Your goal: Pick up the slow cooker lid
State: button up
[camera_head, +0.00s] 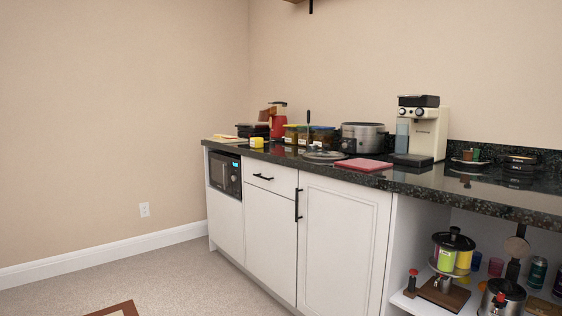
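The slow cooker (363,139) is a silvery round pot standing toward the back of the dark counter; no lid shows on top of it. A flat, round, greyish piece that looks like its glass lid (324,156) lies on the counter in front of it, to the left of a red board. The lid is small in the picture and its knob is hard to make out. My gripper is not in view.
A coffee machine (422,129) stands to the right. White cabinets (340,232) front the counter; open carpet (180,280) lies at the left.

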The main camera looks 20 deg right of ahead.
aim_at(325, 155)
jog(key=z, duration=0.85)
jog(key=i, duration=1.1)
jog(key=u, duration=0.55)
jog(key=i, duration=0.9)
jog(key=u, duration=0.8)
